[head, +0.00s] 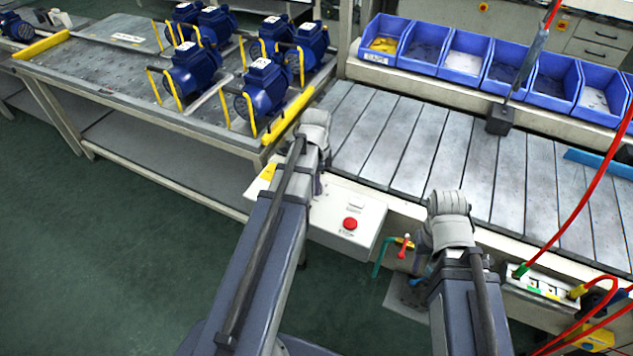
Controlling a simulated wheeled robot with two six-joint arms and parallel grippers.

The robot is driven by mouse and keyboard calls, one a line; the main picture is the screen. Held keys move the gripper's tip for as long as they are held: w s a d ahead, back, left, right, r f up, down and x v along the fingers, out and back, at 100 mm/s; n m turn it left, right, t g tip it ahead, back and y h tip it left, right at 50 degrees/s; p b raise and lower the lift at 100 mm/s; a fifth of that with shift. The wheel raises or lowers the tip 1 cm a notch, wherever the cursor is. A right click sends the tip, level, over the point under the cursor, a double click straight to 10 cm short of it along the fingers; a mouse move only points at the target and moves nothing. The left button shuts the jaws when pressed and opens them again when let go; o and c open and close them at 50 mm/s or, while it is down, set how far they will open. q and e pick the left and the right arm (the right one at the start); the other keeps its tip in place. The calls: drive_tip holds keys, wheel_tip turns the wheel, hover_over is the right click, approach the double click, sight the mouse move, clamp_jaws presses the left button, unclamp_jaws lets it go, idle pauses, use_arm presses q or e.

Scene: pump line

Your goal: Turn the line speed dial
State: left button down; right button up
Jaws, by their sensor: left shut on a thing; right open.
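The white control box (366,215) is on the front of the line's bench, with a red stop button (350,224) on its face. The line speed dial itself is not visible; my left arm and wrist cover the left part of the box. My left gripper (318,187) points down at that covered part, shut on what appears to be the dial, its fingertips mostly hidden. My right gripper (424,270) is open, low in front of the bench and right of the box, largely hidden by its own wrist; I see nothing in it.
Blue pumps (265,85) with yellow handles stand on the left table (120,90). Blue bins (465,55) line the back of the slatted conveyor (420,140). A tool hangs over it (500,118). A red-handled valve (404,246) and red hoses (590,195) are near my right arm.

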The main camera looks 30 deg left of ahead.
idle(0.4)
use_arm(q)
drive_tip(key=shift+c, duration=2.2)
unclamp_jaws()
drive_tip(key=shift+r, duration=0.1)
wheel_tip(320, 180, up, 8)
drive_tip(key=p, duration=0.8)
drive_tip(key=shift+s, duration=0.1)
drive_tip(key=shift+f, duration=0.2)
